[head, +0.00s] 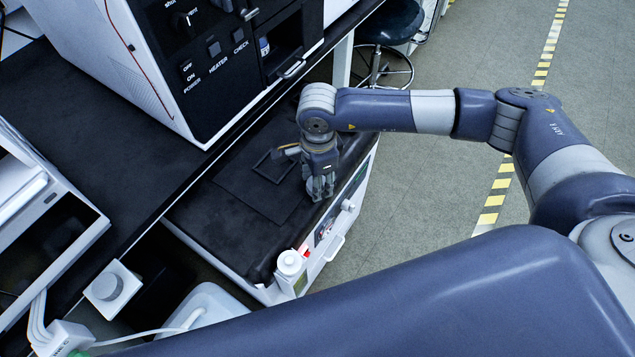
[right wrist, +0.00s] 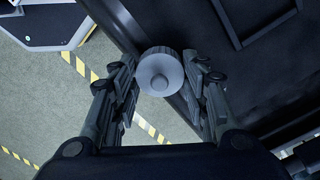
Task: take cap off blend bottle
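My right gripper (head: 320,188) points down over the dark top of a white cabinet, close to its front edge. In the right wrist view its two fingers (right wrist: 163,75) stand on either side of a pale round ribbed cap (right wrist: 160,71), seen end-on. Whether the fingers touch it is unclear, and anything below it is hidden. A white bottle with a white lid (head: 289,263) stands at the cabinet's near corner, apart from the gripper; I cannot tell which is the blend bottle. My left gripper is out of view.
A thin dark frame (head: 277,165) lies on the cabinet top (head: 225,225), left of the gripper. A large white instrument (head: 130,60) stands behind on the dark bench. A stool (head: 388,22) stands at the back. The floor (head: 420,195) to the right is clear.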

